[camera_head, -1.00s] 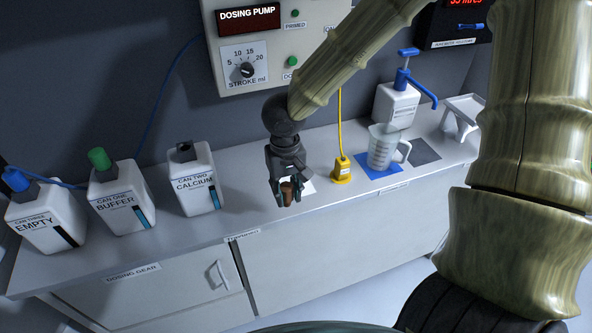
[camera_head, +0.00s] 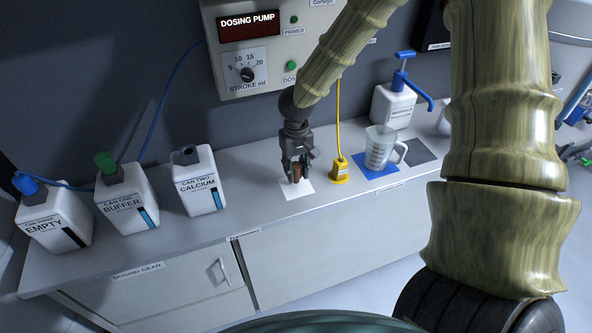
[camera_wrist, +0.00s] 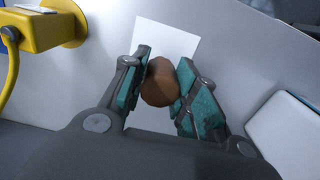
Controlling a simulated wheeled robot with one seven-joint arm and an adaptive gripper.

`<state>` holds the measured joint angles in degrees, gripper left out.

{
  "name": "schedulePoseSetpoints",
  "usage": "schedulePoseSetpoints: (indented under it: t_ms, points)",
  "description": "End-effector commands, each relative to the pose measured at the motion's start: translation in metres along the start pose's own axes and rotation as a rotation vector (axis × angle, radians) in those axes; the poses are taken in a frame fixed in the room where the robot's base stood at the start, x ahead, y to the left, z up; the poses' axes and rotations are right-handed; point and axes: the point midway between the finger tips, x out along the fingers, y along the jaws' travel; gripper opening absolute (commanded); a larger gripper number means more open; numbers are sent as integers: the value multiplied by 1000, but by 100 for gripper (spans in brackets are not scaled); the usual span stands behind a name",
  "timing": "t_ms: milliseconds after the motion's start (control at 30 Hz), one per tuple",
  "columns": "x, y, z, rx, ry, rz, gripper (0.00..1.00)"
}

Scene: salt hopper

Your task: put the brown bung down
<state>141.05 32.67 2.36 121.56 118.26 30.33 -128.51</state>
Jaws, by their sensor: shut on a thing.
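The brown bung (camera_head: 296,172) is held between the fingers of my gripper (camera_head: 296,168). In the wrist view the bung (camera_wrist: 160,82) sits between the two teal finger pads of my gripper (camera_wrist: 161,85). A white square (camera_head: 297,190) lies on the counter directly under the gripper, and it also shows in the wrist view (camera_wrist: 165,38). The bung is over this square. I cannot tell whether its lower end touches the square.
The yellow plug block (camera_head: 340,168) with its cable stands just right of the square. The can two calcium (camera_head: 199,182) stands to the left, its neck uncapped. A jug (camera_head: 380,150) on a blue mat stands farther right. The counter between can and square is clear.

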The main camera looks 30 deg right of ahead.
Motion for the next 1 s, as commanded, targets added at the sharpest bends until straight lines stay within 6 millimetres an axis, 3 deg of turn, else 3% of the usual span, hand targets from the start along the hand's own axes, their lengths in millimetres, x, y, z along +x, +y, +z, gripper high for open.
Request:
schedulePoseSetpoints:
  t_ms: [200, 700, 733, 800, 1000]
  points:
    - [12, 0, 0, 1, 0, 0, 0]
    - [18, 0, 0, -1, 0, -1, 0]
    - [18, 0, 0, -1, 1, -1, 34]
    - [18, 0, 0, -1, 1, -1, 47]
    - [18, 0, 0, 0, 1, -1, 50]
